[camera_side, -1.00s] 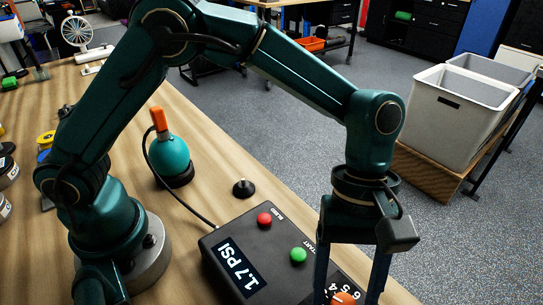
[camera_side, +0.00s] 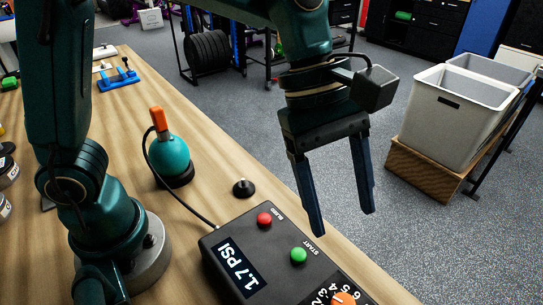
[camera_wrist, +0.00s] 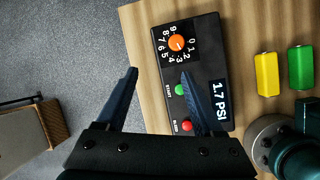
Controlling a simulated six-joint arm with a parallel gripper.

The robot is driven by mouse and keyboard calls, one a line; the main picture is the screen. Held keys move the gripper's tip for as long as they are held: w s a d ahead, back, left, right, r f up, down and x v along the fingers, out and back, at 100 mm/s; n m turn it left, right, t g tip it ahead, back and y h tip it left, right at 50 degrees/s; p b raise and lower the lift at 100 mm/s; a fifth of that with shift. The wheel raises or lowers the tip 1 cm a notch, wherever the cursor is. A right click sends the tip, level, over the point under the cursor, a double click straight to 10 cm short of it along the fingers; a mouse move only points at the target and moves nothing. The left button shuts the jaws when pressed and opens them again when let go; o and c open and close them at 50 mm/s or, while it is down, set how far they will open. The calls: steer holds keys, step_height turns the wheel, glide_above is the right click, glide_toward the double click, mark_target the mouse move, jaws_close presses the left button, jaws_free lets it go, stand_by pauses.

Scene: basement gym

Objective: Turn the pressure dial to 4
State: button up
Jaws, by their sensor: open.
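The black pressure box (camera_side: 219,250) lies on the wooden bench, its screen (camera_side: 238,271) reading 1.7 PSI. Its orange dial (camera_side: 343,299) is partly cut off by the bottom edge in the side view. In the wrist view the whole dial (camera_wrist: 176,43) shows, ringed by white numbers 0 to 9; its pointer is too small to read surely. The green START button (camera_side: 298,255) and red BLEED button (camera_side: 264,219) are beside it. My gripper (camera_side: 344,224) is open and empty, raised above the box and clear of the dial. One finger covers part of the box in the wrist view (camera_wrist: 159,73).
A teal bulb with an orange top (camera_side: 170,155) stands on the bench, joined by a black hose to the box. A small black knob-like piece (camera_side: 243,187) sits nearby. Yellow (camera_wrist: 266,74) and green (camera_wrist: 300,67) blocks lie right of the box in the wrist view.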

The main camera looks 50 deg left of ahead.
steer(key=s+a+m+t+y, duration=0.2)
steer(key=a+m, duration=0.5)
steer(key=a, duration=0.4)
steer(key=s+a+r+m+t+y, duration=0.1)
steer(key=s+a+m+t+y, duration=0.1)
steer(key=a+m, duration=0.5)
steer(key=shift+s+a+y, duration=0.9)
steer(key=shift+s+a, duration=0.1)
steer(key=shift+a, duration=1.15)
